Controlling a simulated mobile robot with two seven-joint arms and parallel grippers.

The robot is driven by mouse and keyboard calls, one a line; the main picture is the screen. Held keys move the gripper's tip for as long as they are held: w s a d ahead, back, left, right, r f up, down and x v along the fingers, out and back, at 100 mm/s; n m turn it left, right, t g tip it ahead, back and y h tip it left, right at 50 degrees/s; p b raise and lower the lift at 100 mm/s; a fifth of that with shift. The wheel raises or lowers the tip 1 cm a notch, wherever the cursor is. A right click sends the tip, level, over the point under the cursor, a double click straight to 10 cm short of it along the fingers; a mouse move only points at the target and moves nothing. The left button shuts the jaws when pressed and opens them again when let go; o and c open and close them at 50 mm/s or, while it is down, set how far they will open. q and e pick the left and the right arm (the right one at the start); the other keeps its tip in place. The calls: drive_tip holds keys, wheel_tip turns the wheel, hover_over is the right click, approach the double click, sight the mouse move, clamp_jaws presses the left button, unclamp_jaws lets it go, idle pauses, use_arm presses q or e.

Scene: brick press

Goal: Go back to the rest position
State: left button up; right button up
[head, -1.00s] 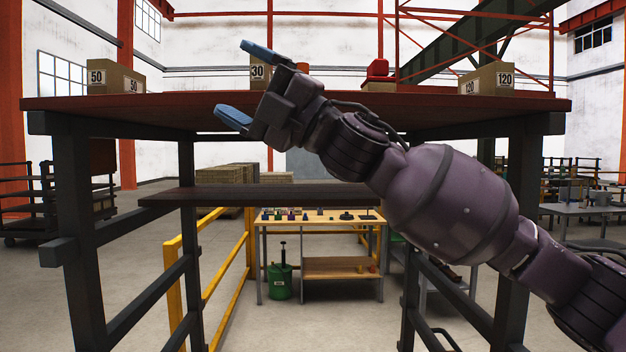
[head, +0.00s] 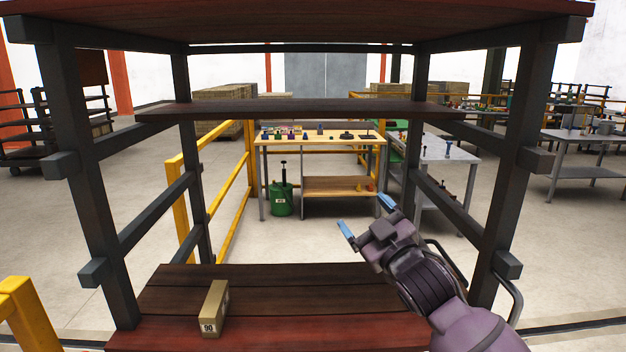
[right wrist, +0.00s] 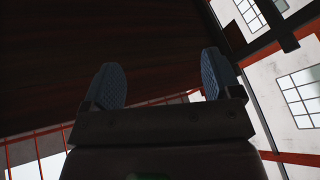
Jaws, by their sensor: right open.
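My right gripper (head: 366,216) is at the lower right of the head view, in front of the shelf rack and below its middle shelf. Its two blue fingers are apart with nothing between them. The right wrist view also shows the open, empty fingers (right wrist: 165,88), with a dark board surface above them. My left gripper is in neither view.
The rack has a top board (head: 300,22), a middle shelf (head: 300,110) and a low shelf (head: 290,285). A box marked 90 (head: 214,308) stands on the low shelf. Dark posts (head: 510,170) flank my right arm. A workbench (head: 320,142) and yellow rails (head: 182,215) lie beyond.

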drive_tip(key=s+d+f+m+g+h, duration=0.1)
drive_tip(key=s+d+f+m+h, duration=0.2)
drive_tip(key=f, duration=0.5)
drive_tip(key=s+d+f+m+h, duration=0.2)
drive_tip(key=d+f, duration=0.2)
drive_tip(key=f, duration=0.3)
drive_tip(key=s+d+f+m+g+h, duration=0.2)
drive_tip(key=s+d+f, duration=0.3)
drive_tip(key=s+f, duration=0.8)
drive_tip(key=s+d+f+m+g+h+b, duration=0.1)
drive_tip(key=s+d+f+m+g+h, duration=0.2)
drive_tip(key=s+f, duration=1)
drive_tip(key=d+f+g, duration=0.1)
drive_tip(key=d, duration=0.2)
drive_tip(key=shift+s+f+m, duration=0.2)
drive_tip(key=shift+f+m, duration=0.05)
drive_tip(key=shift+m, duration=0.05)
